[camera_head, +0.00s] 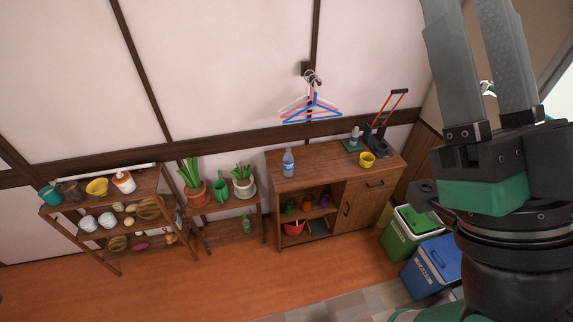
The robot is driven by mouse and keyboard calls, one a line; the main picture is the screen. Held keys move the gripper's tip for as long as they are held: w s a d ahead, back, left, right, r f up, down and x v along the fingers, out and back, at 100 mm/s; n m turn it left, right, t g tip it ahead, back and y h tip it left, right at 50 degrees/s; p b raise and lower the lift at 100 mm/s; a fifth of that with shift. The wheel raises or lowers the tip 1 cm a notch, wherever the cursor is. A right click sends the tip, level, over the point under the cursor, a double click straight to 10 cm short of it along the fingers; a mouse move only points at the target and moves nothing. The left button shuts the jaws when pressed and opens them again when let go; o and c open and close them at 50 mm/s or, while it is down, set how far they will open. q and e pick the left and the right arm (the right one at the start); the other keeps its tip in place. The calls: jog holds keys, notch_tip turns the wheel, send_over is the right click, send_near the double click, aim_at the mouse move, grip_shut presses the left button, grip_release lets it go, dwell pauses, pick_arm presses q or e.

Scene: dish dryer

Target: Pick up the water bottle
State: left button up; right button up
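The water bottle (288,163) is clear with a blue label. It stands upright on the left end of the top of a wooden cabinet (325,157). My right gripper (466,20) is large and close to the camera at the upper right. Its two grey fingers point upward, apart, with the wall visible between them and nothing held. Their tips reach the top edge of the picture. The gripper is to the right of the bottle and well apart from it. My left gripper is not in view.
A yellow cup (367,160) and a dark green mat with small items stand at the cabinet's right end. Hangers (312,105) hang on the wall above. A plant stand (232,203) is left of the cabinet; green (398,243) and blue (428,273) boxes stand at right.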

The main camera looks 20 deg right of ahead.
dwell(0.3)
jog(key=o, duration=0.8)
